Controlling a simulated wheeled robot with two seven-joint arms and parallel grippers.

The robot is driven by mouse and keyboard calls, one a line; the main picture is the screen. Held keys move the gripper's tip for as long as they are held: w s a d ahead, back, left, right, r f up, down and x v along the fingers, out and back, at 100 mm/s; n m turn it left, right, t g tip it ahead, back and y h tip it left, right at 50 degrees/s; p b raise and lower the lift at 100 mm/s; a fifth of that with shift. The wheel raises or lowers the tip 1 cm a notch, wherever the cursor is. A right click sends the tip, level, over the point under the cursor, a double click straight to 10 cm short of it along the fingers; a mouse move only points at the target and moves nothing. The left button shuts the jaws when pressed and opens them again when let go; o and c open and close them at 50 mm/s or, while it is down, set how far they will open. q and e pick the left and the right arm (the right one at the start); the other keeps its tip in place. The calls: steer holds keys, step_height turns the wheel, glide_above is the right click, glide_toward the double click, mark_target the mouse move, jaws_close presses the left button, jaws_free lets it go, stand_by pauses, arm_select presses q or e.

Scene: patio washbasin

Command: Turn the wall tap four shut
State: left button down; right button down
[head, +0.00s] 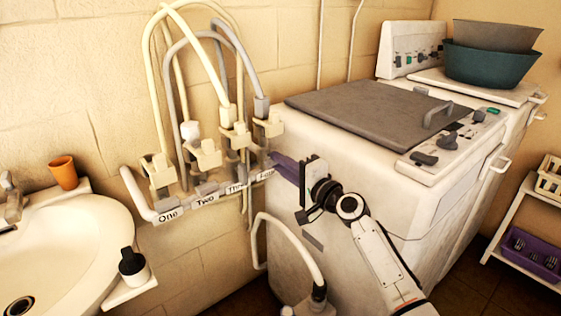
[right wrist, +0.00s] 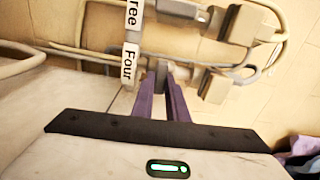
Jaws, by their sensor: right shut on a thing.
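A row of wall taps on a pipe carries the labels One, Two, Three and Four. Wall tap four (head: 268,128) is at the right end of the row, with a pale body and a grey hose rising from it. Its label (head: 265,174) is below it. My right gripper (head: 273,158) reaches in from the right, its purple fingers at tap four. In the right wrist view, the fingers (right wrist: 163,72) are close together on a grey part beside the Four label (right wrist: 130,65). The fingers hide most of that part, so its angle is unclear. My left gripper is not in view.
A washing machine (head: 330,150) with a grey lid stands right beside tap four, close under my right gripper. Hoses (head: 190,45) loop above the taps. A washbasin (head: 70,250), an orange cup (head: 63,172) and a dark-topped bottle (head: 132,264) are at the left.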

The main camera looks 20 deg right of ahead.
steer(key=shift+f+m, duration=0.1)
steer(key=shift+m, duration=0.3)
steer(key=c, duration=1.7)
jaws_free()
steer(key=shift+c, duration=0.2)
steer(key=shift+s, duration=0.15)
steer(key=p+v, duration=0.1)
steer(key=v, duration=0.9)
